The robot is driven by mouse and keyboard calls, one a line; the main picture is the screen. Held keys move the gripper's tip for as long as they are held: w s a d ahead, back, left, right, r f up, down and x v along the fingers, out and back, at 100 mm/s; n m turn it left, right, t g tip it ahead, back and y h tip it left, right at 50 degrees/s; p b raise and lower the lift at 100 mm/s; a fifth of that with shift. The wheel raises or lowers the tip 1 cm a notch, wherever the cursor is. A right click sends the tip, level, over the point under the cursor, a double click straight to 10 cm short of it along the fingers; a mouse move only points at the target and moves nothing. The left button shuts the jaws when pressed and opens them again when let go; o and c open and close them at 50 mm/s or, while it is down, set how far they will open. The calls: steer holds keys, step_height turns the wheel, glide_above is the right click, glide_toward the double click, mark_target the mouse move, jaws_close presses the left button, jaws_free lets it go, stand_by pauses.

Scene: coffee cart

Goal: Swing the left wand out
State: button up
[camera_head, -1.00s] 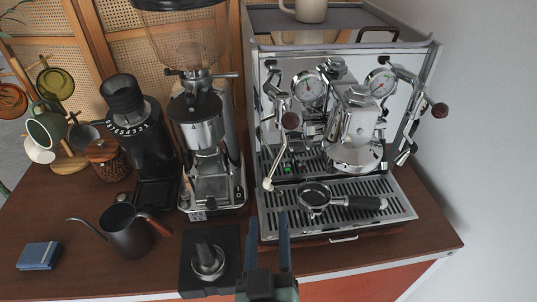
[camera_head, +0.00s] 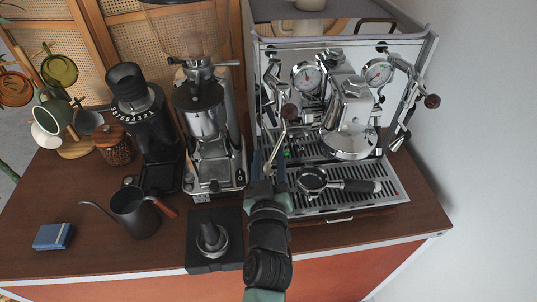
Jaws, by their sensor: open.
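The espresso machine (camera_head: 340,60) stands at the back right. Its left wand (camera_head: 281,130) is a thin chrome tube hanging at the machine's left front, slanting down and left. A dark round knob (camera_head: 290,112) sits beside its upper part. My gripper (camera_head: 268,160) is open, its two dark fingers pointing up and away at the wand's lower end. The wand's tip appears between or just behind the fingers; I cannot tell whether they touch it. My gripper's body hides the drip tray's left front corner.
A portafilter (camera_head: 313,181) lies on the drip tray (camera_head: 340,201), close right of my gripper. A grinder (camera_head: 212,130) stands close left. A tamper on a black mat (camera_head: 197,258) and a kettle (camera_head: 134,214) are at the front left. The right wand (camera_head: 403,125) hangs at the machine's right side.

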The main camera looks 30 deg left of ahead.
jaws_close()
stand_by(0.3)
stand_by(1.2)
